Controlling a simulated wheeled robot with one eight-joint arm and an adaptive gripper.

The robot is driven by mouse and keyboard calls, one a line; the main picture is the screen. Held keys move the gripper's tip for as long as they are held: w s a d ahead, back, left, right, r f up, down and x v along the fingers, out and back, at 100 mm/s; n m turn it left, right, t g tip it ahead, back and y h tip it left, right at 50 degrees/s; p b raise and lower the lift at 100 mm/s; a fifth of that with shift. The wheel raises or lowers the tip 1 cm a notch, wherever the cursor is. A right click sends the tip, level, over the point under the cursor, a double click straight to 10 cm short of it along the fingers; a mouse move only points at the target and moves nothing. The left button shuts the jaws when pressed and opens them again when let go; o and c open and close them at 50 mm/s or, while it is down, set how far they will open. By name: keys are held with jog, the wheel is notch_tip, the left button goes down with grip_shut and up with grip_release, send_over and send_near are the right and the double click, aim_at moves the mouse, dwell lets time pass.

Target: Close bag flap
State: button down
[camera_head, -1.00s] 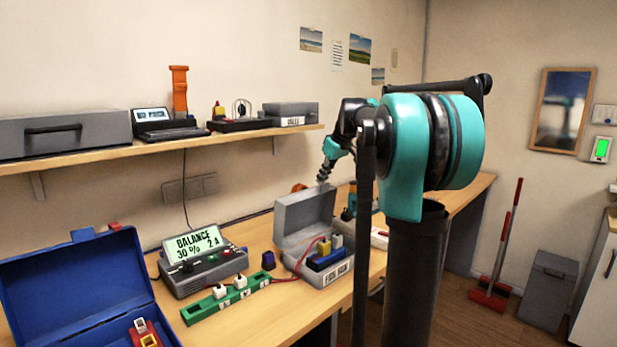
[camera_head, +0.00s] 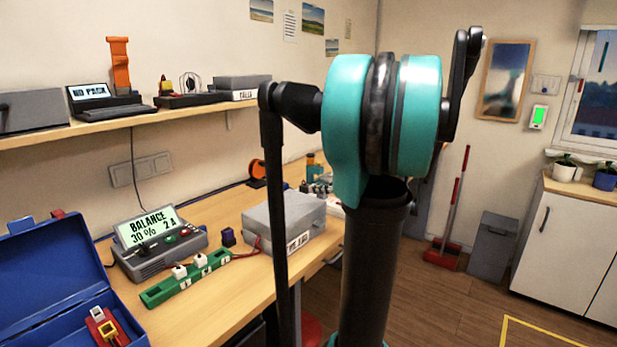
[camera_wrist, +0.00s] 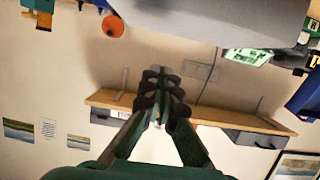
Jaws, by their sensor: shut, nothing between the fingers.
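The grey bag (camera_head: 275,222) is box-shaped and stands on the workbench, with a red lead at its left side. Its flap (camera_head: 300,207) lies down over the top, so the inside is hidden. In the head view my gripper is not visible.
On the workbench (camera_head: 205,310), left of the bag, are a charger (camera_head: 160,240) reading "BALANCE", a green strip (camera_head: 185,282) and a small dark purple block (camera_head: 228,236). An open blue case (camera_head: 45,275) is at lower left. A loaded shelf (camera_head: 120,122) runs above.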

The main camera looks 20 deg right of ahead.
jog(key=s+f, duration=0.1)
jog(key=f, duration=0.2)
jog(key=s+d+f, duration=0.1)
jog(key=f, duration=0.3)
jog(key=s+d+f, duration=0.1)
jog(key=f, duration=0.2)
jog(key=shift+s+d+f, duration=0.15)
jog(key=shift+f, duration=0.15)
jog(key=shift+s+f, duration=0.15)
jog(key=shift+f, duration=0.75)
jog(key=shift+r, duration=0.1)
